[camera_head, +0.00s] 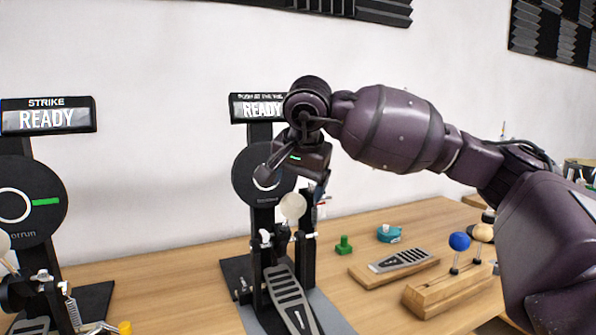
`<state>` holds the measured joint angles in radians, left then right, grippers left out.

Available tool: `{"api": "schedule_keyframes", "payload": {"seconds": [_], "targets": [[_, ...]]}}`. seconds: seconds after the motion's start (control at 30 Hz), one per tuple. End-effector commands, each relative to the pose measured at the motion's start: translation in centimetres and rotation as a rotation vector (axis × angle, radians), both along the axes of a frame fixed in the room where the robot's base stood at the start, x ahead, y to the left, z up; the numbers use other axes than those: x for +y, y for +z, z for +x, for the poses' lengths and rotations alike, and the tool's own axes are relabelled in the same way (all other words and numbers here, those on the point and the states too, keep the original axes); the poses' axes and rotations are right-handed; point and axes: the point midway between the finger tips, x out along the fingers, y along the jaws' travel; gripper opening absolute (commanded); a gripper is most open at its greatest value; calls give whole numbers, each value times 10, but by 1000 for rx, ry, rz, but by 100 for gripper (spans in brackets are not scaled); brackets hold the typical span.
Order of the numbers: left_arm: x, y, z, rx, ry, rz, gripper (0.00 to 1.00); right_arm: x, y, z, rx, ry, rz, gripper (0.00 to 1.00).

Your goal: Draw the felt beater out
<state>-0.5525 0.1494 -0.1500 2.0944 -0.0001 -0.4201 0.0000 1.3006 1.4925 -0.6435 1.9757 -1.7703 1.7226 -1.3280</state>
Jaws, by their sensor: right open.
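A beater with a round off-white head (293,206), which looks like the felt one, stands upright on the middle pedal stand (266,252). My right gripper (294,180) reaches in from the right and is open just above this head, in front of the round black pad (248,176). I cannot tell whether its fingers touch the head. The arm and gripper hide part of the pad and of the "READY" display (252,108). My left gripper is not in view.
A wooden block (436,296) at right holds a blue-headed beater (459,242) and a tan-headed one (482,233). A pedal plate on a board (366,276), a green knob (344,245) and a teal item (389,233) lie nearby. The "STRIKE" stand (30,200) is at left.

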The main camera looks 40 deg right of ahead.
Motion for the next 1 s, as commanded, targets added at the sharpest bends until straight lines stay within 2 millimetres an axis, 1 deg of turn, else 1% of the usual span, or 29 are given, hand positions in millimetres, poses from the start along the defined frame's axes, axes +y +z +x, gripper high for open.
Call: {"api": "schedule_keyframes", "payload": {"seconds": [0.03,0.1,0.2,0.4,0.57,0.87,1.0], "targets": [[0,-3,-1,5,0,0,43,-2,-11,4,7,-1,0,84],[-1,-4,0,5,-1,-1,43,-4,-21,9,5,-1,0,84],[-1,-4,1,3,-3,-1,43,-7,-34,15,6,-2,1,84],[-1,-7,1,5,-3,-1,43,-11,-52,24,2,-2,2,84],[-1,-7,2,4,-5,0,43,-12,-58,26,1,-2,1,84],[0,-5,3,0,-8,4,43,-13,-58,27,0,-2,2,84],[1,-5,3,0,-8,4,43,-12,-58,27,-1,-1,2,63]]}}
